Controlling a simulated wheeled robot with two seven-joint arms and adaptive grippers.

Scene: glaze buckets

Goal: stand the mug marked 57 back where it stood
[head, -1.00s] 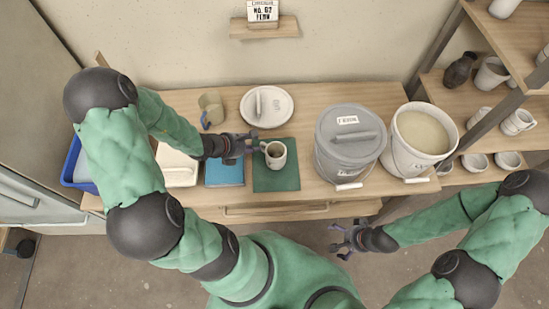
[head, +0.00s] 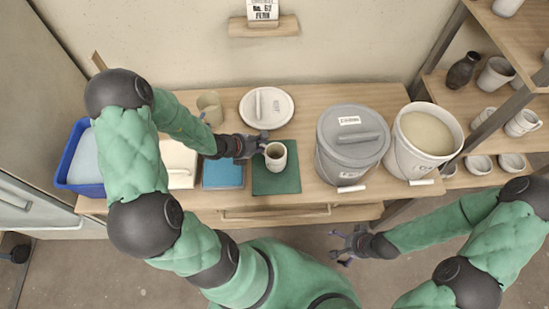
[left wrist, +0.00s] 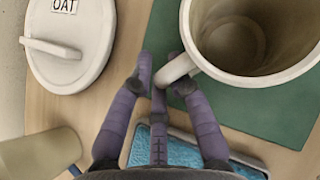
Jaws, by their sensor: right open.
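A pale mug (head: 276,158) stands upright on the dark green mat (head: 285,184). No number can be read on it. It appears large and empty in the left wrist view (left wrist: 245,40), with its handle toward my fingers. My left gripper (head: 262,142) is at the mug's left side. My right gripper (head: 348,244) is open and empty, in front of the table, away from the mug.
A lidded grey bucket (head: 345,150) and an open bucket (head: 405,160) stand right. Shelves (head: 480,105) hold pottery.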

